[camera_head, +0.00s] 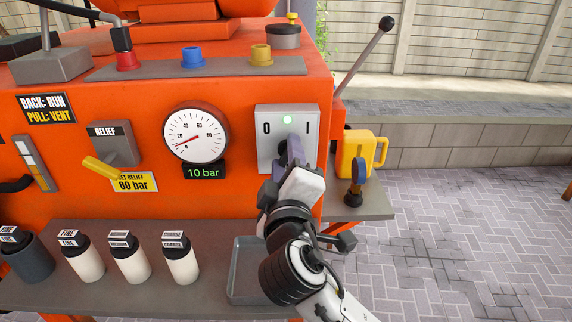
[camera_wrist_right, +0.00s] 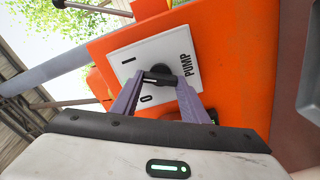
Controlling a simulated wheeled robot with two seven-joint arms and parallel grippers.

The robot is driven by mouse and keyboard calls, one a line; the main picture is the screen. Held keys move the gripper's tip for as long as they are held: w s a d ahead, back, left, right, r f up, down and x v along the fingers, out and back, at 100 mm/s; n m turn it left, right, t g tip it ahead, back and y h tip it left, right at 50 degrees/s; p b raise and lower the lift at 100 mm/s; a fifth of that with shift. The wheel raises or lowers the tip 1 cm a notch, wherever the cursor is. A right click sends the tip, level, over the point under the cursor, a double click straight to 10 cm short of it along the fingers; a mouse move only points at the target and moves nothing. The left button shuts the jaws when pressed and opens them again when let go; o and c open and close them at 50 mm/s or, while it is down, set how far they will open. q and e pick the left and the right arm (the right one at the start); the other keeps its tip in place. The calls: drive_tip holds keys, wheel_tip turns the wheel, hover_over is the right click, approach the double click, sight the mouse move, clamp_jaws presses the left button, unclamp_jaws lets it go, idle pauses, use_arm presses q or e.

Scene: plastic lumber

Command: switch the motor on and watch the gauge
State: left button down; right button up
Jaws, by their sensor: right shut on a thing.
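The motor switch is a black rotary knob (camera_wrist_right: 160,76) on a pale plate (camera_head: 267,135) marked O and I in the head view. The wrist view shows PUMP written on this plate. My right gripper (camera_wrist_right: 157,92) has its two purple fingers shut on the knob; in the head view the gripper (camera_head: 288,152) hides most of it. I cannot tell clearly which mark the knob points to. A green light (camera_head: 287,119) shows at the plate's top. The round gauge (camera_head: 196,135) has its red needle low on the scale; the display (camera_head: 204,172) below reads 10 bar. My left gripper is not in view.
A relief valve with a yellow lever (camera_head: 101,167) is left of the gauge. Several labelled bottles (camera_head: 130,260) and a grey tray (camera_head: 246,264) stand on the shelf below. A yellow jug (camera_head: 354,153) and a long lever (camera_head: 364,58) are at the right.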

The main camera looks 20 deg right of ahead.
drive_tip(key=shift+a+m+b, duration=0.1)
drive_tip(key=shift+m+b, duration=0.2)
drive_tip(key=shift+m, duration=0.4)
drive_tip(key=o, duration=1.1)
drive_tip(key=shift+c, duration=0.2)
